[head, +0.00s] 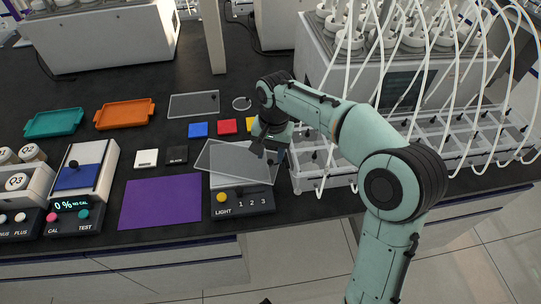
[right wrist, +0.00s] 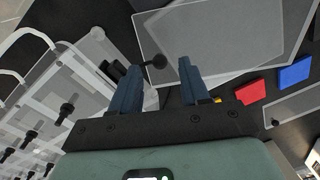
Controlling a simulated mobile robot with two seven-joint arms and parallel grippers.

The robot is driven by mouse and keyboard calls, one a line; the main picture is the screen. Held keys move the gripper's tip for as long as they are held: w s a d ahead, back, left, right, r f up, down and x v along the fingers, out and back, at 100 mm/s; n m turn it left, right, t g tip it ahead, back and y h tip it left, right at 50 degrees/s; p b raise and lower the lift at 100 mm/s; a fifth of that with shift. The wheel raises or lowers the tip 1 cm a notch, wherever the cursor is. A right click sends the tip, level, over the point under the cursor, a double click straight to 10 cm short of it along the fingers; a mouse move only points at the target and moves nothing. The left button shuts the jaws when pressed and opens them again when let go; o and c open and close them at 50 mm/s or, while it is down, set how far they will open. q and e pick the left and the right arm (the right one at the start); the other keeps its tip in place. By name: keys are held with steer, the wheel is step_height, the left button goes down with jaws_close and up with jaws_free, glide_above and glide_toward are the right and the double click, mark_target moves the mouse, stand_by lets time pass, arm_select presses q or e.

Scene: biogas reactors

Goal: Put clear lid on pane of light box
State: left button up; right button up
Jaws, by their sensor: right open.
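The light box (head: 242,201) has a yellow button and the marks LIGHT 1 2 3 on its front. A clear lid (head: 228,161) lies over its pale pane (head: 222,181), turned askew and sticking out past the pane's back left edge. In the right wrist view the clear lid (right wrist: 220,30) shows with its black knob (right wrist: 155,62) on a short stem. My right gripper (head: 272,148) is at the lid's right end. Its two fingers (right wrist: 160,76) are open, with the knob near the gap between their tips and not gripped. My left gripper is not in view.
Another clear plate (head: 193,105) lies behind, with blue (head: 198,129), red (head: 227,126) and yellow (head: 251,124) squares before it. A purple sheet (head: 160,203) lies left of the light box. A clear rack (head: 310,173) with tubes stands close at the right.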

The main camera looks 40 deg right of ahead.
step_height(320, 180, up, 9)
steer(key=p, duration=0.1)
steer(key=shift+s+r+p, duration=0.2)
steer(key=shift+p, duration=0.15)
steer(key=shift+d, duration=0.1)
